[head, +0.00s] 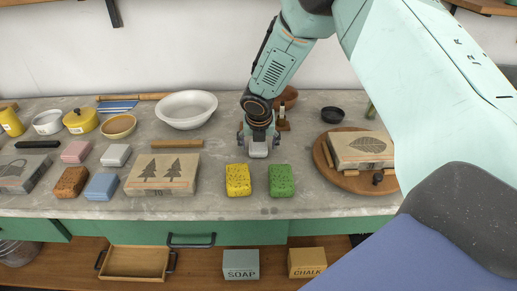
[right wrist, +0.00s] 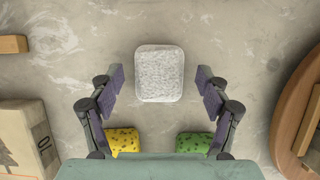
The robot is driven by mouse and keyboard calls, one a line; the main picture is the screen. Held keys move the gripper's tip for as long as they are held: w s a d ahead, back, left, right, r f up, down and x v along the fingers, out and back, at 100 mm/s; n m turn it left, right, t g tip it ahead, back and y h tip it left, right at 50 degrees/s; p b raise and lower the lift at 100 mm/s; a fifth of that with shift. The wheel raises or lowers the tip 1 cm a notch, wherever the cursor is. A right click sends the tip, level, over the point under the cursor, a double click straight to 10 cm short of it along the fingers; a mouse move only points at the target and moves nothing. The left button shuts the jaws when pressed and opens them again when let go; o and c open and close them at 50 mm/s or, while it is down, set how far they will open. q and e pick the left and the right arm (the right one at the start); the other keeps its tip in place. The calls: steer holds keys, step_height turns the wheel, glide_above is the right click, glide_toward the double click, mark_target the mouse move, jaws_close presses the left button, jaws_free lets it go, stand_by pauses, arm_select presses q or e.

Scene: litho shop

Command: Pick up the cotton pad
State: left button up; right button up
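A pale, rough-textured block, which looks like the cotton pad (head: 258,150), lies on the grey worktop (head: 220,208) below my right gripper (head: 259,133). The right wrist view shows the pad (right wrist: 159,73) whole, with rounded corners. My right gripper (right wrist: 160,88) is open there, one finger to each side of the pad's lower part, with a gap on both sides. Nothing is held. I cannot tell how high the fingertips are above the worktop. My left gripper is in neither view.
Yellow (head: 238,180) and green (head: 281,180) sponges lie just in front of the pad. A tree-patterned stone block (head: 160,180) is to the left, a round wooden board (head: 350,183) to the right. A white bowl (head: 187,109) stands behind left.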

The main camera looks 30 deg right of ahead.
mark_target(258, 146)
steer(key=shift+a+r, duration=0.1)
steer(key=shift+a, duration=0.05)
steer(key=c, duration=0.6)
steer(key=shift+c, duration=1.2)
step_height(258, 146, up, 10)
steer(key=p, duration=0.2)
steer(key=o, duration=0.4)
steer(key=c, duration=0.5)
